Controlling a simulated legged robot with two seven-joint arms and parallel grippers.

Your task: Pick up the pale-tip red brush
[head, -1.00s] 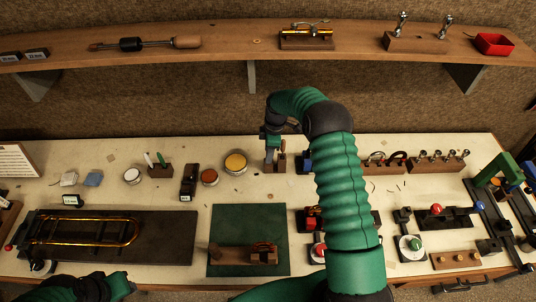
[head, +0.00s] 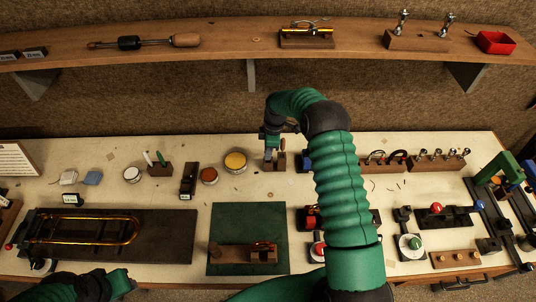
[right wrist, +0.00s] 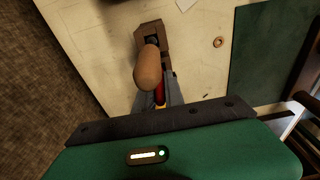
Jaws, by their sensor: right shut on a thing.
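The red brush (right wrist: 159,95) shows in the right wrist view as a short red length between the fingers, with a yellowish part below it. Its tip is hidden. My right gripper (right wrist: 161,97) is shut on it. In the head view my right gripper (head: 273,152) points down at a small brown wooden holder (head: 275,166) at the back of the bench. In the right wrist view a tan wooden handle (right wrist: 148,68) stands from the holder (right wrist: 152,33), close beside the brush. Part of my left arm (head: 85,288) shows at the lower left; its jaw state is unclear.
A yellow tin (head: 236,161) and a reddish tin (head: 209,176) stand left of the holder. A green mat (head: 240,222) with a wooden block lies in front. Tool racks (head: 437,164) stand to the right. A shelf (head: 225,45) runs above the bench.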

